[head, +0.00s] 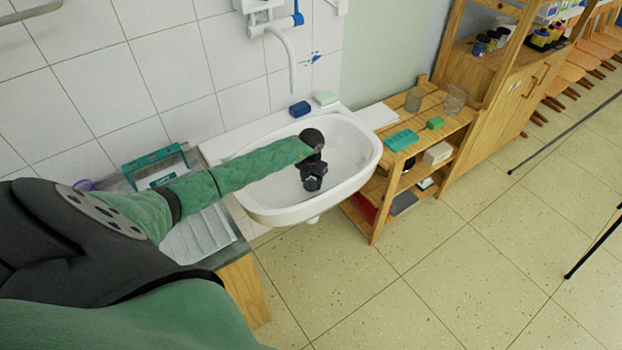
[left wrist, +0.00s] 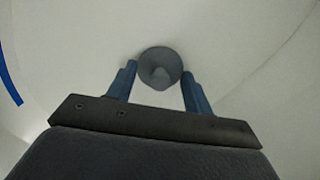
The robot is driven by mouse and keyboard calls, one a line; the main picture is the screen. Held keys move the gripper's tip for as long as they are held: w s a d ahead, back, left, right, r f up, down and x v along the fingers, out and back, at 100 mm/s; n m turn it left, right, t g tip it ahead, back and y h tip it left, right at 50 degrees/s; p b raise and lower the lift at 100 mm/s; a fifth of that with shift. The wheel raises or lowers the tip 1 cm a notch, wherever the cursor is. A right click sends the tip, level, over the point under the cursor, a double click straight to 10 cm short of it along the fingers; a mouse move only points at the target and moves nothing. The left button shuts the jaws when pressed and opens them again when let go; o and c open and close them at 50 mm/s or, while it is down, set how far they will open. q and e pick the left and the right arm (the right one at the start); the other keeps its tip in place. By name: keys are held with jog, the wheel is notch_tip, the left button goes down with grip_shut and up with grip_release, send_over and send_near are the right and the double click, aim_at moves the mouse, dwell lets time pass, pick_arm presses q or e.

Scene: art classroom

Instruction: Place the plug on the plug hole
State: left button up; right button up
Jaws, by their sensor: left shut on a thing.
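The white sink basin (head: 350,185) is on the tiled wall in the middle of the head view. My left arm reaches over it, and my left gripper (head: 313,180) points down into the bowl. In the left wrist view a round grey plug (left wrist: 160,66) with a small raised middle sits between the blue fingertips of the left gripper (left wrist: 159,74), which is shut on it. The plug does not show clearly in the head view. The plug hole is not visible in either view; how far the plug is from the basin floor I cannot tell. My right gripper is not in view.
A dark blue block (head: 299,109) and a pale soap-like bar (head: 325,98) lie on the sink's back ledge. A white spout (head: 292,65) hangs above. A wooden shelf (head: 445,125) stands right of the sink, and a green-framed holder (head: 155,166) stands left.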

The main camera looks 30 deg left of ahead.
pick_arm(q)
jog(key=shift+f, duration=0.2)
jog(key=o, duration=0.9)
jog(key=shift+o, duration=0.3)
jog(key=shift+r, duration=0.1)
